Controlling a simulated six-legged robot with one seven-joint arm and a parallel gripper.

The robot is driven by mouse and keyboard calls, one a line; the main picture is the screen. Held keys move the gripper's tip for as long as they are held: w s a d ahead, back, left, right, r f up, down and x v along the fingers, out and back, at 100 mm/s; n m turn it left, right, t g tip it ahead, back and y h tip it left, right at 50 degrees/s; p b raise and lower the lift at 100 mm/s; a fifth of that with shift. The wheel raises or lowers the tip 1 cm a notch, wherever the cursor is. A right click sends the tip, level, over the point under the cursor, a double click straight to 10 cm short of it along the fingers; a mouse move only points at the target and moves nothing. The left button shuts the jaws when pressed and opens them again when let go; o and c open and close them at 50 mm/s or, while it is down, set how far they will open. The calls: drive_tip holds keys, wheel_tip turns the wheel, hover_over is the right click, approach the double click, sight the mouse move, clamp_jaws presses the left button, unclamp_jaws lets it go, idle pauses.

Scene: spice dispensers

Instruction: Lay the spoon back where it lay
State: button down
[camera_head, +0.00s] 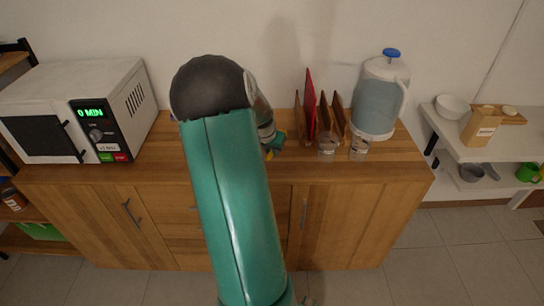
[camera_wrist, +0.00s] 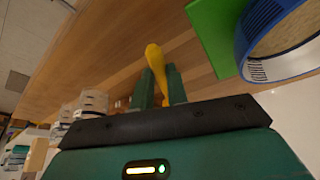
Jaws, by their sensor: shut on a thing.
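The yellow spoon (camera_wrist: 153,56) is in the wrist view, between the two green fingers of my gripper (camera_wrist: 158,88). The fingers are shut on it, and its rounded end points away past the fingertips over the wooden top. Its other end is hidden by the gripper. In the head view my gripper (camera_head: 273,143) is just above the wooden cabinet top (camera_head: 400,165), mostly hidden behind my green arm. I cannot tell whether the spoon touches the wood.
In the wrist view a green block (camera_wrist: 212,38) and a blue-rimmed round container (camera_wrist: 245,60) are at the upper right. Clear jars (camera_head: 326,146), upright boards (camera_head: 310,105) and a blue-lidded jug (camera_head: 380,98) stand to the right. A microwave (camera_head: 75,108) stands left.

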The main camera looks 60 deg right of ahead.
drive_tip(key=shift+d+f, duration=0.35)
drive_tip(key=shift+f, duration=1.55)
drive_tip(key=shift+f, duration=0.1)
drive_tip(key=c, duration=1.4)
unclamp_jaws()
drive_tip(key=shift+r, duration=0.4)
drive_tip(key=v, duration=1.1)
drive_tip(key=shift+a+r, duration=0.2)
